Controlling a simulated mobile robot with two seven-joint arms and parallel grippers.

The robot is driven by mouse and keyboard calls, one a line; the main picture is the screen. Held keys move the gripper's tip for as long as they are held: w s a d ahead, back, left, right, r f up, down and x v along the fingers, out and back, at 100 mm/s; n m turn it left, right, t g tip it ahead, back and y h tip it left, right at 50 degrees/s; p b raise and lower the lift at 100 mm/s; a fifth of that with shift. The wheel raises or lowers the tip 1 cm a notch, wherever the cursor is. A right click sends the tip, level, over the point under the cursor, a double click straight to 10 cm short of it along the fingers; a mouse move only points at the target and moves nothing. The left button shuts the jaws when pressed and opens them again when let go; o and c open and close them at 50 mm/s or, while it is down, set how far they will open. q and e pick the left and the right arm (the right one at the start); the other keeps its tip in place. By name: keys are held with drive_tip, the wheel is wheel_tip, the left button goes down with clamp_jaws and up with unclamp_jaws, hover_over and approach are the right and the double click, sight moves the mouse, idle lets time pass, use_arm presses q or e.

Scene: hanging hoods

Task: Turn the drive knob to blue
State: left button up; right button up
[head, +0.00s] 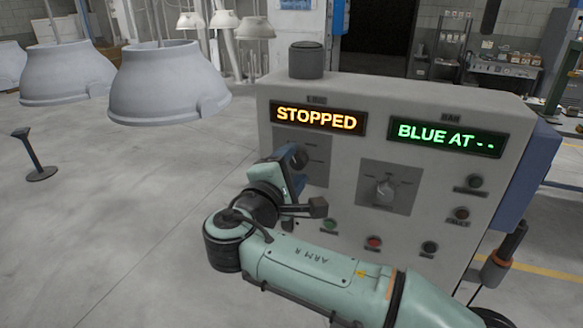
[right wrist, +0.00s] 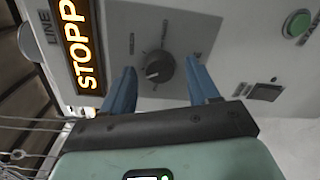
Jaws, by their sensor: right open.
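The grey control cabinet (head: 340,100) carries two knob plates. In the right wrist view a round dark knob (right wrist: 158,67) with a pointer sits on the plate beside the STOPPED display; the small labels around it are unreadable. My right gripper (head: 294,174) is at this left plate and largely covers it in the head view. In the right wrist view its two blue fingers stand open, one on each side of the knob, with visible gaps. A second, lighter knob (head: 383,190) is on the right plate, clear of the gripper. My left gripper is out of view.
The left display (head: 316,118) reads STOPPED in orange; the right display (head: 446,136) reads BLUE AT - - in green. Several push buttons, including a red one (head: 374,243), lie below and right of the knobs. Pale hoods (head: 165,85) hang at the left above open floor.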

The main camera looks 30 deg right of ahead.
drive_tip(key=v, duration=1.3)
drive_tip(key=shift+a+b, duration=0.2)
drive_tip(key=shift+b, duration=0.25)
drive_tip(key=shift+s, duration=0.1)
